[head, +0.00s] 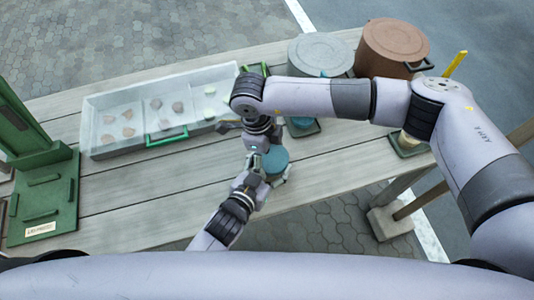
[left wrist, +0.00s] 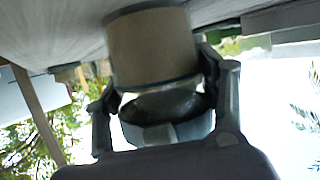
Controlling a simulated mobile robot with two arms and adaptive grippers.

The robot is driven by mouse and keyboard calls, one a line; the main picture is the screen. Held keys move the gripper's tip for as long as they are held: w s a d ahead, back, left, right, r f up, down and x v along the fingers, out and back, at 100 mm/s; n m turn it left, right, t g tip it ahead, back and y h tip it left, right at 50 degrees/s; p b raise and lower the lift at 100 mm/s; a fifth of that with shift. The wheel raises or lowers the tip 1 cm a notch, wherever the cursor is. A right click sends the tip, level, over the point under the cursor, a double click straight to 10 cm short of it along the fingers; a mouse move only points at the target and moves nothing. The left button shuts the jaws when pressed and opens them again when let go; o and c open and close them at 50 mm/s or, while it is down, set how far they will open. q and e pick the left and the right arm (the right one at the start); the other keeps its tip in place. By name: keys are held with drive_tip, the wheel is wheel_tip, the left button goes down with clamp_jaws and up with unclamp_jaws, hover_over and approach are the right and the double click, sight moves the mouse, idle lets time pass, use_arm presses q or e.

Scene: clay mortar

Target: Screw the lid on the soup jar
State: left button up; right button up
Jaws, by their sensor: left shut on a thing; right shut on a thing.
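A round teal lid (head: 275,160) shows at the front edge of the table, with my grippers close around it. My left gripper (head: 268,180) comes from below left and is shut on the soup jar, which shows as a tan cylinder (left wrist: 152,45) between its fingers in the left wrist view. The jar's body is mostly hidden in the head view. My right gripper (head: 263,145) reaches down from above and is shut at the lid; its fingertips are largely hidden by its own arm. I cannot tell how closely the lid sits on the jar.
A clear tray (head: 115,95) with several small pieces lies at the back left. A green press-like stand (head: 45,195) is at the far left. A grey pot (head: 320,52) and a brown pot (head: 393,42) stand at the back right. The front left planks are clear.

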drive_tip(key=shift+r+h, duration=0.2)
drive_tip(key=shift+h, duration=0.1)
drive_tip(key=shift+a, duration=0.1)
idle(0.8)
drive_tip(key=shift+x, duration=0.8)
idle(0.6)
drive_tip(key=o, duration=0.9)
drive_tip(key=shift+a, duration=0.1)
drive_tip(key=shift+w+r, duration=0.1)
drive_tip(key=shift+r, duration=0.1)
drive_tip(key=shift+v, duration=2)
